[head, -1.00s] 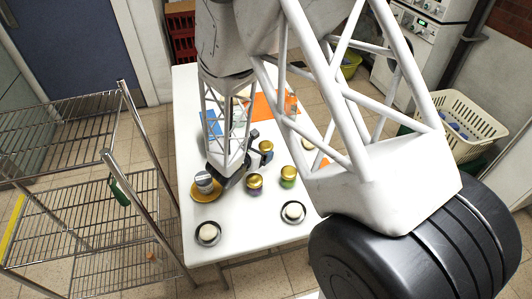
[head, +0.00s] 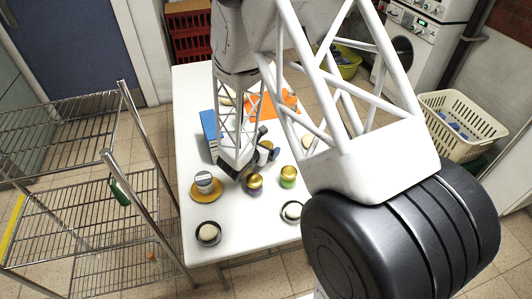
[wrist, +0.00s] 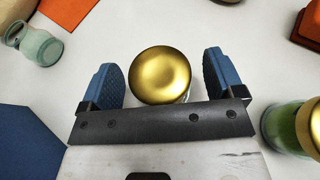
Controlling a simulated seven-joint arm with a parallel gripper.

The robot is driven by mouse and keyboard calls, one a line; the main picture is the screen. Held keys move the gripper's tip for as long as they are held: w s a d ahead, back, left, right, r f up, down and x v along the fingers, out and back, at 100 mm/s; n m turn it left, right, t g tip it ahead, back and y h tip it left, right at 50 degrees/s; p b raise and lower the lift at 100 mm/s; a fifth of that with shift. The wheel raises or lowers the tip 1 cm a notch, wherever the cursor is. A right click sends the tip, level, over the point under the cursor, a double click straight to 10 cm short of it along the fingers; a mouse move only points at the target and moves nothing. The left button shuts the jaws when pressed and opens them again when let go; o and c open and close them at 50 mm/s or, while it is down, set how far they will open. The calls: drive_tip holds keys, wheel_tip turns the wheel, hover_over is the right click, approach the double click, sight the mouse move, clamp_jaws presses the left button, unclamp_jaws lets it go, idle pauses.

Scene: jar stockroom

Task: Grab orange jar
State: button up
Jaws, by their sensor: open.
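A jar with a gold lid (wrist: 160,75) stands between the two blue fingers of my gripper (wrist: 165,78) in the wrist view. The fingers are open, one on each side. The lid hides nearly all of the jar, so I cannot tell its colour. Another gold-lidded jar with dark purple contents (head: 254,182) stands close to my gripper's near side.
A blue block (head: 209,132) stands left of my arm. An orange mat (wrist: 70,10) and a glass jar (wrist: 38,45) lie ahead left, an orange object (wrist: 306,27) ahead right.

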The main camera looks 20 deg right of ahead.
drive_tip(key=shift+c, duration=0.4)
drive_tip(key=c, duration=1)
drive_tip(key=shift+r, duration=0.2)
drive_tip(key=shift+c, duration=0.2)
drive_tip(key=shift+r, duration=4.85)
